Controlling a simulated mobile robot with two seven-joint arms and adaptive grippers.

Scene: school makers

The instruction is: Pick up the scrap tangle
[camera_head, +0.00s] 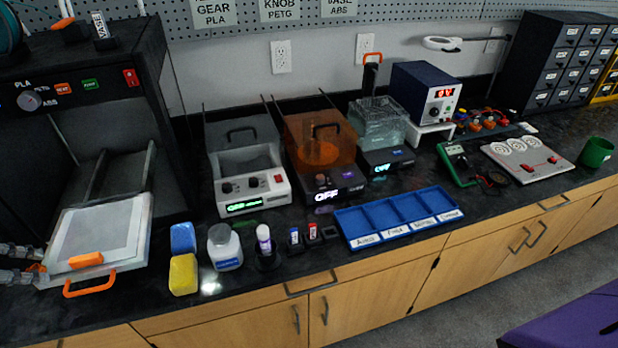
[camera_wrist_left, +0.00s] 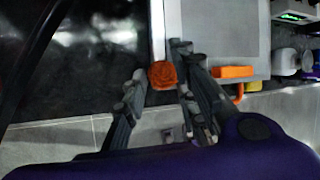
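The scrap tangle (camera_wrist_left: 162,74) is a small orange bundle in the left wrist view, between the tips of my left gripper (camera_wrist_left: 160,68). In the head view a bit of orange, likely the tangle (camera_head: 37,267), shows beside the light plate. My left gripper (camera_head: 30,263) enters there from the left edge. Its fingers stand apart, one on each side of the tangle. The right finger lies close against it in the wrist view; firm contact on both sides cannot be made out. My right gripper is in neither view.
The machine's light plate (camera_head: 98,235), with orange handles, is just right of the gripper. Blue (camera_head: 182,238) and yellow (camera_head: 183,274) blocks and a white jar (camera_head: 224,248) stand farther right. A blue sorting tray (camera_head: 398,217) lies mid-bench. The bench's front edge is close by.

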